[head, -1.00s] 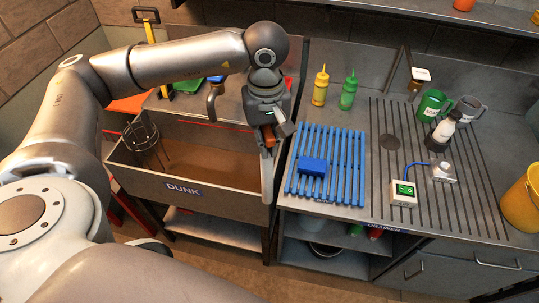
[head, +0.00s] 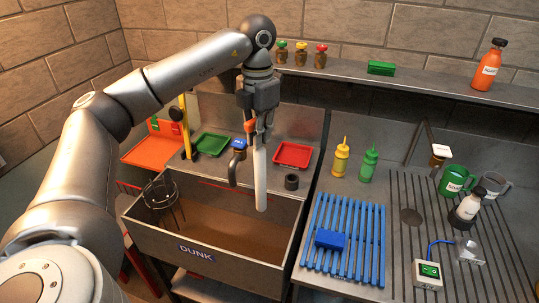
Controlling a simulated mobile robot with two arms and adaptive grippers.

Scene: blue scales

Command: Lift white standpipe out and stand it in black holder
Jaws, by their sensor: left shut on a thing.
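My left gripper (head: 259,138) points down over the sink marked DUNK (head: 225,262) and is shut on the upper end of the white standpipe (head: 260,182). The standpipe hangs about upright, and its lower end shows in front of the brown water. A short black cylinder with an open top, seemingly the black holder (head: 292,182), stands on the ledge behind the sink, just right of the pipe in the picture and apart from it. My right gripper is not in view.
A tap with a blue top (head: 238,160) is just left of the pipe. A red tray (head: 292,155) and a green tray (head: 210,144) lie behind. A black wire basket (head: 160,196) hangs at the sink's left. A blue slatted rack (head: 345,240) is right.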

